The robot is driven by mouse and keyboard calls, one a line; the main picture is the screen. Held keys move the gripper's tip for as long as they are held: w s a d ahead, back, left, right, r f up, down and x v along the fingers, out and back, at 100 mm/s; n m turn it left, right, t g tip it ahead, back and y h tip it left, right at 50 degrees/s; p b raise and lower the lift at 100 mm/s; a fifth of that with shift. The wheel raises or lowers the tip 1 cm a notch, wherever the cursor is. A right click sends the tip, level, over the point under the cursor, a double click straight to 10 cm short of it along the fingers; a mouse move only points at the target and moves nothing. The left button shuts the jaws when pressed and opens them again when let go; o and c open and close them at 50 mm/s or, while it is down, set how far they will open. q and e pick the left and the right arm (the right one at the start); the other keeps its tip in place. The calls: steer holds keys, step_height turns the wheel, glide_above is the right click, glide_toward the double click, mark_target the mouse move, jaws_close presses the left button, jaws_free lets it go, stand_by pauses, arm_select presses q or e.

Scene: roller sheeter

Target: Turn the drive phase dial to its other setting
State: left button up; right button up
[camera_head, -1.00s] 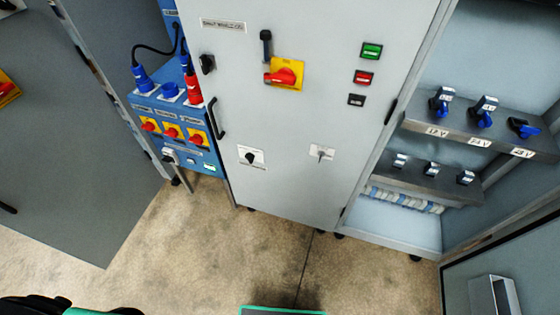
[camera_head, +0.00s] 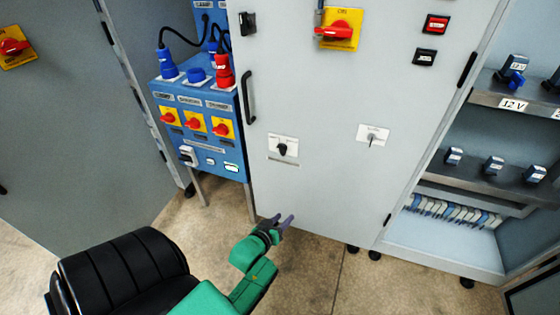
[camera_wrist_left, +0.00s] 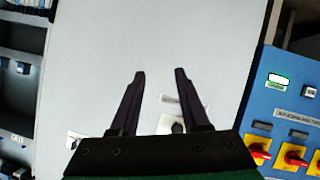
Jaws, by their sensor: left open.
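The grey cabinet door carries a black dial (camera_head: 282,148) on a white plate at left and a small silver key-like switch (camera_head: 372,139) on another plate at right. The labels are too small to read, so I cannot tell which is the drive phase dial; the black one looks like a turn knob. My left gripper (camera_head: 283,221) is open and empty, low in front of the door and below the black dial. In the left wrist view, the open fingers (camera_wrist_left: 160,72) show against the bare door; the black dial (camera_wrist_left: 178,128) is partly hidden behind one finger. My right gripper is out of view.
A blue socket panel (camera_head: 205,158) with red-on-yellow switches, plugs and cables stands left of the door. A black door handle (camera_head: 248,97) is near the door's left edge. A red-on-yellow switch (camera_head: 338,29) is above. Open shelves (camera_head: 478,180) stand at right.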

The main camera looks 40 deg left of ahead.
arm_select(q)
steer(key=a+r+n+t+y+b, duration=0.2)
steer(key=a+r+b, duration=0.1)
steer(key=a+r, duration=0.1)
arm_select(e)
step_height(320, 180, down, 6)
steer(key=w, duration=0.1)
arm_select(q)
steer(key=n+t+y+b, duration=0.2)
glide_toward(280, 151)
steer(key=b+x, duration=0.1)
steer(key=x, duration=0.6)
steer(key=shift+w+a+f+b, duration=0.1)
steer(key=shift+w+f+b, duration=0.05)
steer(key=shift+f+b, duration=0.15)
steer(key=shift+w+a+r, duration=0.15)
steer(key=shift+w, duration=0.3)
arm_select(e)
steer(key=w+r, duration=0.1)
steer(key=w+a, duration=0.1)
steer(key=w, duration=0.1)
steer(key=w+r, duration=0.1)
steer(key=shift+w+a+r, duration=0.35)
arm_select(q)
jaws_close()
